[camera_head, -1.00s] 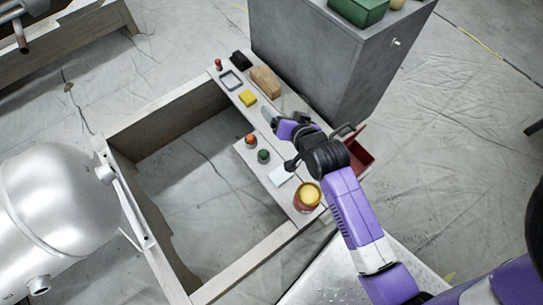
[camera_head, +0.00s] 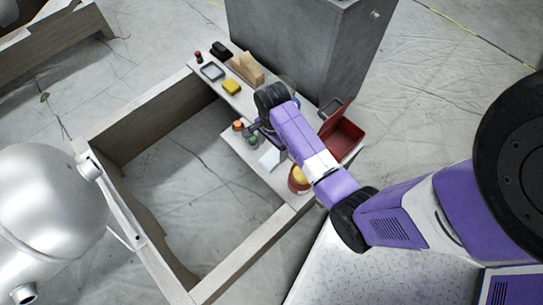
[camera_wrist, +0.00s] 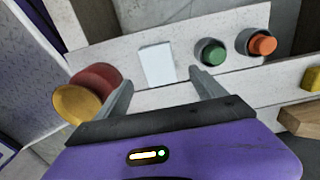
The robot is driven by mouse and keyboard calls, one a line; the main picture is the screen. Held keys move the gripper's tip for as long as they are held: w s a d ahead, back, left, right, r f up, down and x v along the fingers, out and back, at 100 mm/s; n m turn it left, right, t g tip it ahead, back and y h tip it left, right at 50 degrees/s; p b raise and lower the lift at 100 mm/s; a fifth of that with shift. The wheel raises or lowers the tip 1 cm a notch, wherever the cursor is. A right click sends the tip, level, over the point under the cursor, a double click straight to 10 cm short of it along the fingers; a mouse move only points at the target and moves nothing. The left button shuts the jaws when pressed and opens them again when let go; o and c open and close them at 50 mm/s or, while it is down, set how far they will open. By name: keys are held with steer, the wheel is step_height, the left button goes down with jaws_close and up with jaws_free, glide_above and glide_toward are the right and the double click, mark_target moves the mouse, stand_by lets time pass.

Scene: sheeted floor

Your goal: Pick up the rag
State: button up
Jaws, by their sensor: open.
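A flat white square piece (camera_head: 270,158), the only thing I see that could be the rag, lies on the light plank of the wooden frame. It also shows in the wrist view (camera_wrist: 157,63), beyond and between my fingertips. Its material is not clear. My gripper (camera_wrist: 163,86) is open and empty, with its two fingers spread and pointing toward the plank, apart from the white piece. In the head view my gripper is mostly hidden behind my wrist.
A red pot with a yellow top (camera_head: 298,178) stands beside the white piece. Green (camera_head: 252,141) and orange (camera_head: 238,125) buttons lie on its other side. A yellow block (camera_head: 231,88), a wooden block (camera_head: 247,68) and an open red box (camera_head: 342,138) are near. A grey cabinet (camera_head: 290,45) stands behind.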

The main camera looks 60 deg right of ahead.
mark_target(272, 158)
step_height(272, 158, down, 6)
steer(key=b, duration=0.3)
steer(key=shift+s+a+f, duration=0.1)
steer(key=shift+f, duration=0.05)
steer(key=c, duration=1.6)
steer(key=shift+r, duration=0.2)
step_height(272, 158, up, 20)
steer(key=p, duration=0.8)
steer(key=shift+f, duration=0.15)
